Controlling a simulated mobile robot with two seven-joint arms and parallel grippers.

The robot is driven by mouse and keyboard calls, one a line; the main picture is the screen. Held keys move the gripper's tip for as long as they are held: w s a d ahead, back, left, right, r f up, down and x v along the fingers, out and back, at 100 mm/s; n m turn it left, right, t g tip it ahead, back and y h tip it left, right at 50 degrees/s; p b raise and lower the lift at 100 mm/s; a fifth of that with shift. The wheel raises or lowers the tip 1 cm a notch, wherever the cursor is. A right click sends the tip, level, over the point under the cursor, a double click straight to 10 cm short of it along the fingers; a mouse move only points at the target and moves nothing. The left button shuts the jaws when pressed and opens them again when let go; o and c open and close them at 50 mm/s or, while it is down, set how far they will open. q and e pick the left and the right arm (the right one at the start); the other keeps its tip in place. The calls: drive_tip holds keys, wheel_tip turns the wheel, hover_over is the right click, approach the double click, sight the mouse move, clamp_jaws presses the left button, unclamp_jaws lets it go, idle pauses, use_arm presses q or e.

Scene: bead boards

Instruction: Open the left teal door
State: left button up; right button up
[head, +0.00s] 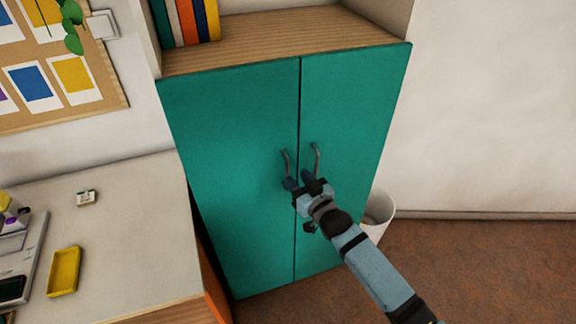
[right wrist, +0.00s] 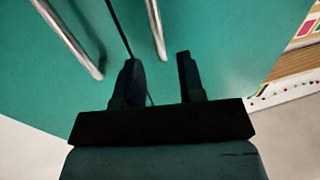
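The left teal door (head: 225,180) is shut, flush beside the right teal door (head: 345,110) with a thin dark seam between them. Its grey bar handle (head: 286,161) stands near the seam. My right gripper (head: 299,180) is open at the lower end of this handle. The right wrist view looks turned over: the left door's handle (right wrist: 156,28) lines up with the gap between my open fingers (right wrist: 161,72), and the right door's handle (right wrist: 72,40) is outside them. I cannot tell whether the fingers touch the handle. My left gripper is not in view.
The right door's handle (head: 316,158) is close beside my gripper. A desk (head: 130,235) with a yellow tray (head: 64,272) stands at the left, near the left door's outer side. A white bin (head: 381,210) stands right of the cabinet. Books (head: 188,20) stand on the shelf above.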

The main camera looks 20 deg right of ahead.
sight(288, 167)
drive_tip(key=x, duration=0.6)
drive_tip(key=shift+s, duration=0.1)
clamp_jaws()
